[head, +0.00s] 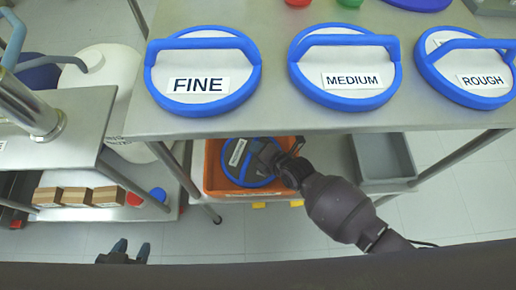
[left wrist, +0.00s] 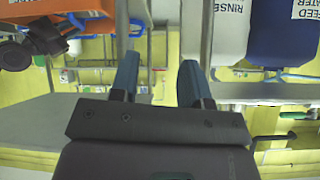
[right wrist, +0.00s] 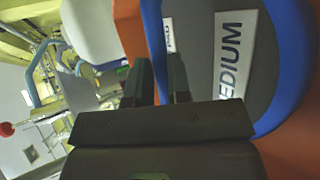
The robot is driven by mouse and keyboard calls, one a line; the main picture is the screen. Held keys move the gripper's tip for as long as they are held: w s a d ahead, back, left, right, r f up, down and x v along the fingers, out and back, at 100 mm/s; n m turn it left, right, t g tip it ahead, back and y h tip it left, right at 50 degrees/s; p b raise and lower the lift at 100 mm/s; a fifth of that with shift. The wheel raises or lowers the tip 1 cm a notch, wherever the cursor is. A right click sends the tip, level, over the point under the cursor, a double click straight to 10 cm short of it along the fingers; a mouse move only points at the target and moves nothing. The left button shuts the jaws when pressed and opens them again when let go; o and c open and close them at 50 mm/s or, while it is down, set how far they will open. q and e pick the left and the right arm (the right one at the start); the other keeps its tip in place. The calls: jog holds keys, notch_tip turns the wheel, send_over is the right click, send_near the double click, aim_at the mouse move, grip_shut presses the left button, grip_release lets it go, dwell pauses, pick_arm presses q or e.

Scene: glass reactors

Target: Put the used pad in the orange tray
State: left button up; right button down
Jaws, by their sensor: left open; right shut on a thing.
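The used pad (head: 246,163) is a dark grey disc with a blue rim, a blue handle and a white label. In the right wrist view the label on the pad (right wrist: 262,85) reads MEDIUM. In the head view it lies within the outline of the orange tray (head: 211,157) on the lower shelf; whether it touches the tray floor I cannot tell. My right gripper (head: 277,158) reaches under the table top and is shut on the pad's blue handle, which shows between its fingers (right wrist: 160,80). My left gripper (head: 124,249) is open and empty, low at the front left.
Pads marked FINE (head: 203,72), MEDIUM (head: 345,68) and ROUGH (head: 467,67) lie on the table top above. A grey tray (head: 383,158) stands right of the orange one. Small boxes (head: 77,196) sit on a left shelf. The table's front edge overhangs the tray.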

pick_arm(q)
jog(key=shift+s+f, duration=0.2)
jog(key=shift+f, duration=0.05)
pick_arm(e)
jog(key=c, duration=1.1)
grip_release()
jog(key=shift+f, duration=0.15)
jog(key=shift+o, duration=0.2)
jog(key=shift+r, duration=0.25)
jog(key=shift+s+d+r, duration=0.15)
jog(key=shift+d+r, duration=0.05)
pick_arm(q)
jog(key=s+r+p, duration=0.1)
jog(key=p, duration=0.2)
jog(key=shift+a+n+p, duration=0.35)
jog(key=shift+n, duration=0.05)
pick_arm(e)
jog(key=v, duration=1.1)
jog(key=shift+s, duration=0.25)
pick_arm(q)
jog(key=shift+f, duration=0.1)
pick_arm(e)
jog(key=shift+f, duration=0.1)
pick_arm(q)
jog(key=shift+r, duration=0.2)
